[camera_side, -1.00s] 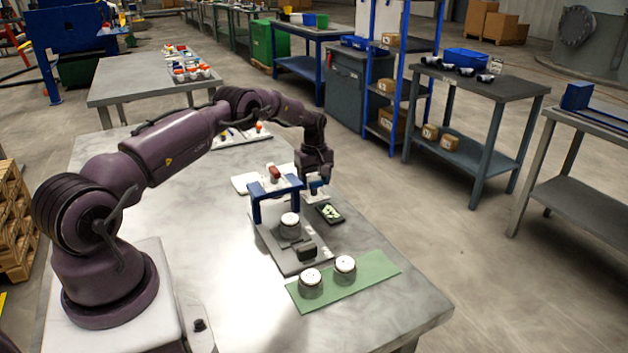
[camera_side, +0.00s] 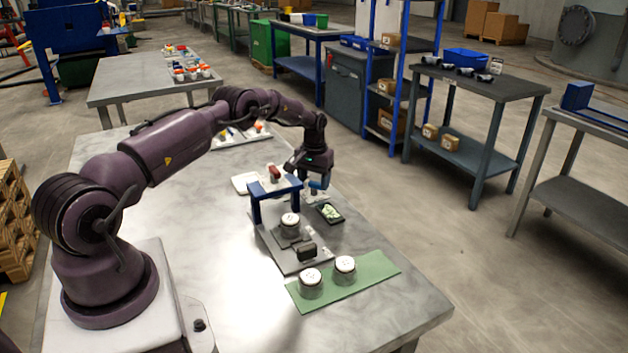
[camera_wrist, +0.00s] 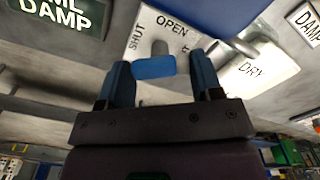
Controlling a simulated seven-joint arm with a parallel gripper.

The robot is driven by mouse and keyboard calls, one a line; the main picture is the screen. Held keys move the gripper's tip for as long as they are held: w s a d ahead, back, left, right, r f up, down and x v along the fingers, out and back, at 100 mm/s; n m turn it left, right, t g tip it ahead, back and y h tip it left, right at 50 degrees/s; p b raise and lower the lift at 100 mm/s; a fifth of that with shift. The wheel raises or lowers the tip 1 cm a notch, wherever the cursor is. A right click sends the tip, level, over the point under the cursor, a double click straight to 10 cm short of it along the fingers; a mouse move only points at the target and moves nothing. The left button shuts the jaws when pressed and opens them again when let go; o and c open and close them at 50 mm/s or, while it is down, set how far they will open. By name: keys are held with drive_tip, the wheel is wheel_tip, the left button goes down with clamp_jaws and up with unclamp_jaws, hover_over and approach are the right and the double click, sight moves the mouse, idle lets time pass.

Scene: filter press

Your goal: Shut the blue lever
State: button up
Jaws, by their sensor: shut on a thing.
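The blue lever (camera_wrist: 154,67) shows in the wrist view between my two finger pads, on a grey pivot over a white plate (camera_wrist: 185,24) marked OPEN and SHUT. In the side view my gripper (camera_side: 311,181) is low at the far right of the blue press frame (camera_side: 276,188). The small lever is partly hidden by the fingers there.
A dark display (camera_side: 329,212) with green lies to the right. A white-topped puck (camera_side: 290,219) sits under the frame; two more stand on a green mat (camera_side: 373,268).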

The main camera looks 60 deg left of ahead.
sight(314, 182)
drive_tip(key=m, duration=0.3)
drive_tip(key=shift+m, duration=2.1)
drive_tip(key=o, duration=0.9)
wheel_tip(314, 182, up, 13)
drive_tip(key=shift+r, duration=0.1)
